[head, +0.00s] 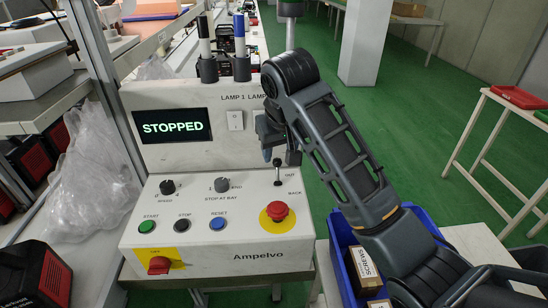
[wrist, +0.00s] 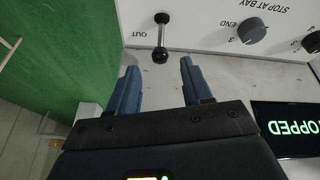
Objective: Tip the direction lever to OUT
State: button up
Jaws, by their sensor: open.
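The direction lever (head: 277,173) is a thin metal stem with a black knob, at the upper right of the control panel's sloped face. Its OUT label (head: 290,175) and BACK label (head: 295,192) lie to its right. In the head view it looks near upright; I cannot tell which way it leans. In the wrist view the lever (wrist: 161,40) shows with its knob just beyond my fingertips, roughly between them. My gripper (wrist: 158,72) is open and empty, its two blue-grey fingers apart from the knob.
The display (head: 172,126) reads STOPPED. A red emergency button (head: 277,211) sits below the lever. Speed and bay knobs (head: 221,185) and START, STOP and RESET buttons lie left. A blue crate (head: 340,262) with boxes stands right of the panel. Two lamp posts rise behind.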

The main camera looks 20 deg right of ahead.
aim_at(277, 161)
jog(key=x, duration=0.6)
jog(key=shift+w+f, duration=0.1)
jog(key=shift+f, duration=0.15)
jog(key=shift+c, duration=0.3)
grip_shut()
